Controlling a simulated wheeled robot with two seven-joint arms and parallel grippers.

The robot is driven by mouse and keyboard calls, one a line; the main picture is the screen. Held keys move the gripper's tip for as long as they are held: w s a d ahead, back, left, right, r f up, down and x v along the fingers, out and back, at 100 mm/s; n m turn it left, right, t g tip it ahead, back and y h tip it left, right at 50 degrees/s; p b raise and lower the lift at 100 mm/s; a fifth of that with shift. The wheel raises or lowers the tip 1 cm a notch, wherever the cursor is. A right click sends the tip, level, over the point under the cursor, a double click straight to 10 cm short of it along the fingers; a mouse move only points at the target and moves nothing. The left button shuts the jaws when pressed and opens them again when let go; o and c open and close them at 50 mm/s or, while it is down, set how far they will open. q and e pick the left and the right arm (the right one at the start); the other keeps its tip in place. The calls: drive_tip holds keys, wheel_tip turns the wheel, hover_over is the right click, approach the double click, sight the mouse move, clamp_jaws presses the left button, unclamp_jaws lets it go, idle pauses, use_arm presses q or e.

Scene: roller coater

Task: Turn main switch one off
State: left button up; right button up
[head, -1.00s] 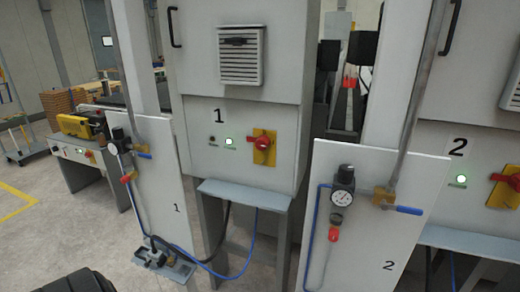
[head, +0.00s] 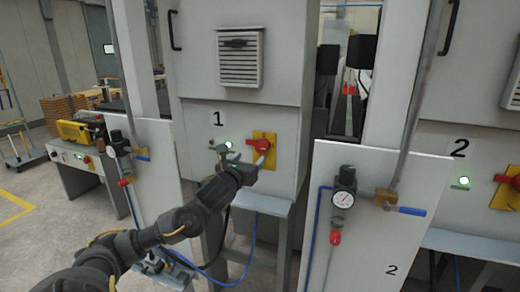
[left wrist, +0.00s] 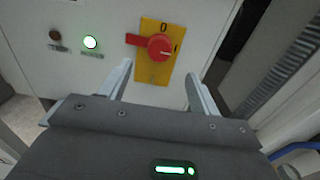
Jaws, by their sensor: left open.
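Main switch one is a red rotary knob (head: 261,145) on a yellow plate on the front of cabinet 1. It also shows in the left wrist view (left wrist: 160,46), with its handle pointing left, a "0" above it and a mark to its right. My left gripper (head: 242,156) is open and empty in front of the cabinet. In the left wrist view its two fingers (left wrist: 158,72) stand apart, just below the knob, and nothing is between them. I cannot see my right gripper.
A lit green-white lamp (left wrist: 90,42) and a dark button (left wrist: 55,35) sit left of the switch. A grey-blue shelf (head: 250,203) juts out below it. Panel 2 (head: 375,230), with a gauge (head: 343,198) and a blue-handled valve (head: 400,210), stands to the right.

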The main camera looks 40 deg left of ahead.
sight(260, 147)
use_arm(q)
drive_tip(key=p+x, duration=0.4)
drive_tip(key=x, duration=0.5)
drive_tip(key=shift+w+a+r, duration=0.1)
drive_tip(key=shift+w, duration=0.05)
drive_tip(key=shift+w+a+p, duration=0.2)
drive_tip(key=shift+w+p, duration=0.15)
drive_tip(key=shift+w, duration=0.3)
drive_tip(key=shift+c, duration=0.2)
drive_tip(key=c, duration=0.9)
